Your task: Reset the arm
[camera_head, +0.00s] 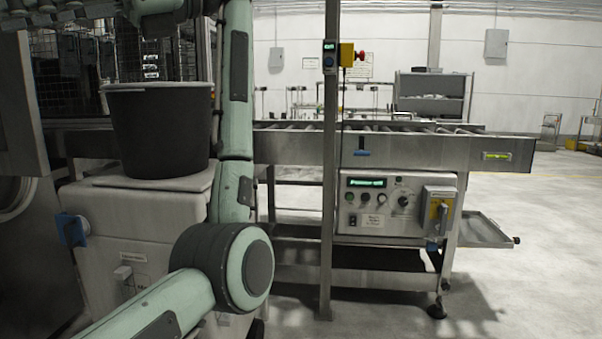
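One of my arms, pale green with dark joint bands, comes in from the bottom left. Its elbow (230,265) is bent in front of the white cabinet, and its upper links (236,100) rise nearly straight up and leave the frame at the top. I see no gripper fingers on it.
A black tub (160,130) stands on a white cabinet (130,235) close behind the arm. A metal post (328,200) stands right of the arm. Behind it are a roller conveyor (420,150) and a control box (385,205). The floor (540,240) at right is clear.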

